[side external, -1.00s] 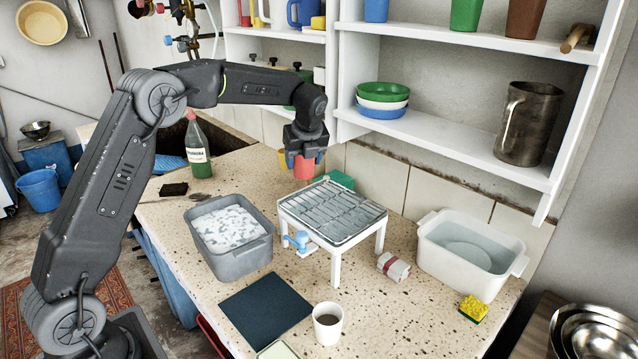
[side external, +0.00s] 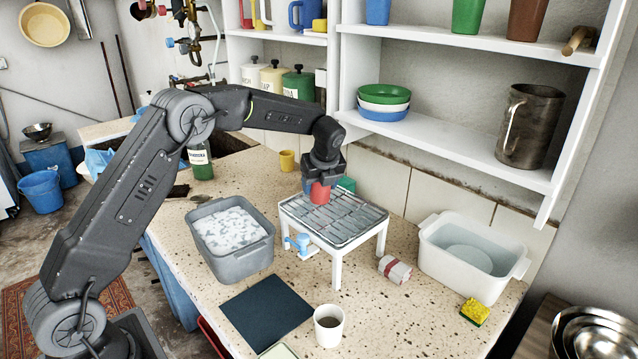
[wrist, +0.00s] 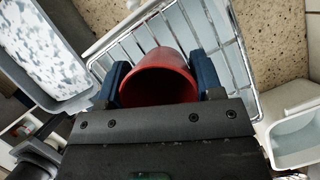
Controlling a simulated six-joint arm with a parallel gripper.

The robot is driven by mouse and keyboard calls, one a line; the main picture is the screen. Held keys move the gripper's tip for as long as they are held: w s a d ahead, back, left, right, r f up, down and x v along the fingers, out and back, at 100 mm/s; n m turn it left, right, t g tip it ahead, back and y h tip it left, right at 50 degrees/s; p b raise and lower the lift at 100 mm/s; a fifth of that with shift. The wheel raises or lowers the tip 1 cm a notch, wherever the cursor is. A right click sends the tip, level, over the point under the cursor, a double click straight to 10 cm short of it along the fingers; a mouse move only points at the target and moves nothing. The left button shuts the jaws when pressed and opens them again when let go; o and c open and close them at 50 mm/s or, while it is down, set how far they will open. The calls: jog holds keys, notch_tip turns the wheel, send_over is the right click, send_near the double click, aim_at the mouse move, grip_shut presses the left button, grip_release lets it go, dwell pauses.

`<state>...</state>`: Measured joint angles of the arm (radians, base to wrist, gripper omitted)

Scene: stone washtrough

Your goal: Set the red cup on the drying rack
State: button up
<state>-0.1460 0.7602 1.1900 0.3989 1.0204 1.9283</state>
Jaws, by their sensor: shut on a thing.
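The red cup (side external: 321,193) is between the fingers of my gripper (side external: 314,186), over the back part of the drying rack (side external: 358,238). The rack is a wire grid on a white frame with legs. In the wrist view the red cup (wrist: 158,78) shows its open mouth, with a blue finger of my gripper (wrist: 158,85) on each side. The rack's wires (wrist: 190,22) lie just beyond the cup. My gripper is shut on the cup. I cannot tell whether the cup's base touches the wires.
A grey basin of suds (side external: 262,249) stands left of the rack. A white tub of water (side external: 428,262) stands right. A white cup (side external: 328,326) and dark mat (side external: 266,305) are in front. A green block (side external: 346,184) sits behind the rack, and shelves (side external: 440,138) rise behind.

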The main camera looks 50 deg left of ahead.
jog(key=o, duration=1)
jog(key=shift+f, duration=0.1)
jog(key=s+d+r+n+t+h, duration=0.1)
jog(key=s+d+r+n, duration=0.3)
jog(key=r, duration=0.4)
jog(key=s+d+r+n, duration=0.1)
jog(key=s+d+r, duration=0.3)
jog(key=r, duration=0.5)
jog(key=s+d+f+n+t+h, duration=0.1)
jog(key=s+d+f+n, duration=0.1)
jog(key=s+n, duration=0.6)
jog(key=s+d+f+n+t+h, duration=0.1)
jog(key=s+d+n, duration=0.3)
jog(key=s+n, duration=0.5)
jog(key=s+f+h, duration=0.1)
jog(key=s, duration=1)
jog(key=shift+s+d+n+t, duration=0.2)
jog(key=shift+d+n+t, duration=0.1)
jog(key=shift+t, duration=0.1)
